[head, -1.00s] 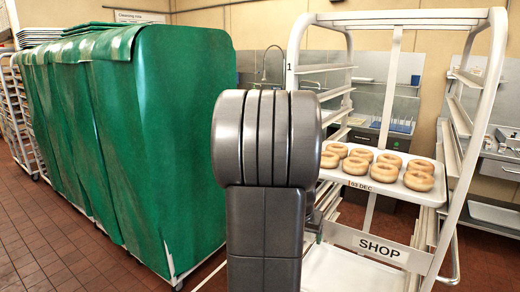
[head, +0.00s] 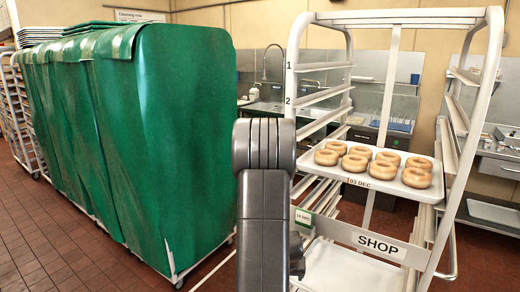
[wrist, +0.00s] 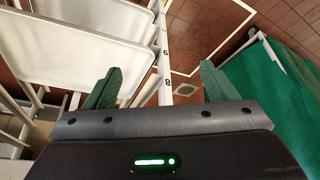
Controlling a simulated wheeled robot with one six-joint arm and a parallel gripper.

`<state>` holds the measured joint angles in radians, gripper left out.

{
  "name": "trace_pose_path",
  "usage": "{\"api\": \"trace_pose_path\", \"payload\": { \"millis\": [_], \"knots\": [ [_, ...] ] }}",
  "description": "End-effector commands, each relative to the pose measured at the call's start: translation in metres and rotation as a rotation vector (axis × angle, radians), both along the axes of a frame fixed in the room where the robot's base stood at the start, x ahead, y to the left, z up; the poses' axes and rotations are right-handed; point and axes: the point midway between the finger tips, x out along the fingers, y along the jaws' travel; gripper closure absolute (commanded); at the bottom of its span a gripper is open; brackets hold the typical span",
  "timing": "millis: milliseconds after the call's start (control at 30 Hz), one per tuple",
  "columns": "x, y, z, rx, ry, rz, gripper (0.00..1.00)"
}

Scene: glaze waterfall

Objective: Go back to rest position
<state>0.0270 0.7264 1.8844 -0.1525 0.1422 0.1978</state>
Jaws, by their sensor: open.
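My gripper (wrist: 160,88) is open and empty in the wrist view, its two green fingers spread wide with only the rack and floor beyond them. In the head view the gripper is hidden; my grey arm stands in the middle, in front of the rack's left side. The white rack (head: 490,75) marked SHOP holds a white tray (head: 425,194) of several ring doughnuts (head: 357,163). The rack's post (wrist: 164,50) shows beyond the fingers in the wrist view.
Racks under green covers (head: 165,150) stand close on the left; a cover (wrist: 270,85) shows at right in the wrist view. A sink counter (head: 270,110) is behind. Red tiled floor (head: 70,245) is free at front left.

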Motion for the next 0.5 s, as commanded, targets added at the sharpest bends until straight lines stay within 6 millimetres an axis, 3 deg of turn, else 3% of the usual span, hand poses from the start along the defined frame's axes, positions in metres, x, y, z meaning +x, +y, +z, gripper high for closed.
{"api": "trace_pose_path", "payload": {
  "millis": [300,500],
  "knots": [
    [-0.003,0.008,-0.061,-0.005,0.0,0.065,0.21],
    [-0.003,0.01,-0.082,-0.003,-0.004,0.077,0.21]
  ]
}}
